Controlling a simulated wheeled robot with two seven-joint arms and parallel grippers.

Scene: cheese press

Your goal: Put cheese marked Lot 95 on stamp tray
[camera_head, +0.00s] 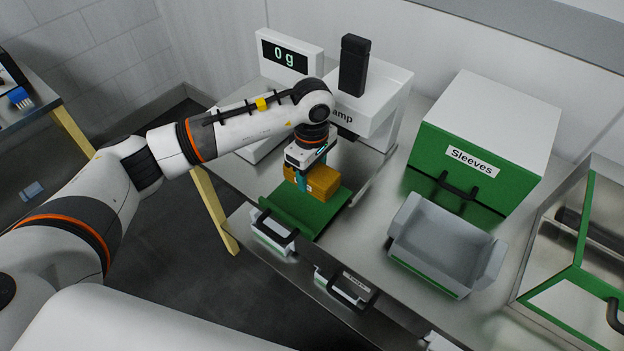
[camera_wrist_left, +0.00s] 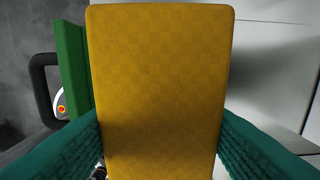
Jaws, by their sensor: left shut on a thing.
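A yellow-orange block of cheese (camera_head: 322,184) is in my left gripper (camera_head: 306,176), over the green stamp tray (camera_head: 290,211). In the left wrist view the cheese (camera_wrist_left: 160,80) fills the middle, with a teal finger on each side of it. A white label shows on its side in the head view, but its text is too small to read. I cannot tell whether the cheese touches the tray. The tray has a black handle (camera_head: 270,228) at its front and sits before the white stamp machine (camera_head: 372,95). My right gripper is not in view.
A scale display (camera_head: 286,55) reading 0 g stands behind the arm. To the right are a green and white Sleeves box (camera_head: 480,140), a grey open bin (camera_head: 440,245) and a green-framed clear case (camera_head: 575,265). Drawer handles (camera_head: 345,290) line the table's front edge.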

